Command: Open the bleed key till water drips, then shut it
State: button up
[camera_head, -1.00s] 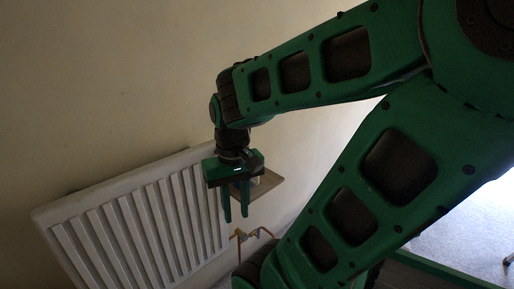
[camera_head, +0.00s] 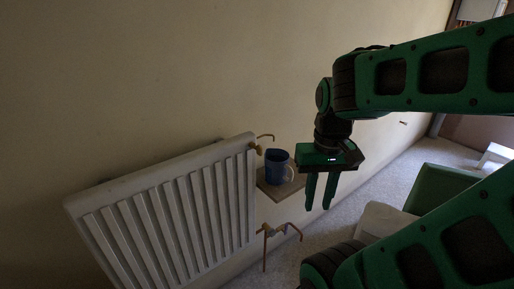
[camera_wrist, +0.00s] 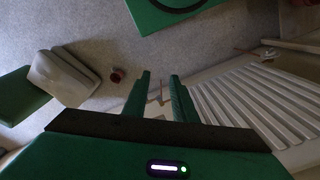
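The white radiator (camera_head: 165,205) is on the wall at left in the head view and at right in the wrist view (camera_wrist: 245,105). A small brass fitting (camera_head: 257,149) is at its top right corner, with a thin bent copper-coloured piece (camera_head: 266,136) above it. I cannot tell whether it is open, and I see no drip. A dark blue mug (camera_head: 276,169) stands upright on a small shelf (camera_head: 285,193) beside the radiator. My gripper (camera_head: 318,207) points down to the right of the mug, apart from it. Its two fingers are separated with nothing between them, also in the wrist view (camera_wrist: 160,76).
Copper pipes with a valve (camera_head: 275,231) are below the shelf. In the wrist view, a pale block-like object (camera_wrist: 62,78) and a small red pot (camera_wrist: 117,76) are on the grey carpet (camera_wrist: 100,30). Carpet to the right of the radiator is partly clear.

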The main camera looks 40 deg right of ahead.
jog(key=w+d+r+n, duration=0.3)
jog(key=w+r, duration=0.3)
jog(key=w, duration=0.6)
jog(key=n, duration=0.4)
send_near(259, 146)
jog(key=shift+f, duration=0.25)
notch_tip(259, 146, down, 10)
jog(key=shift+r, duration=0.15)
grip_shut()
jog(key=shift+a, duration=0.1)
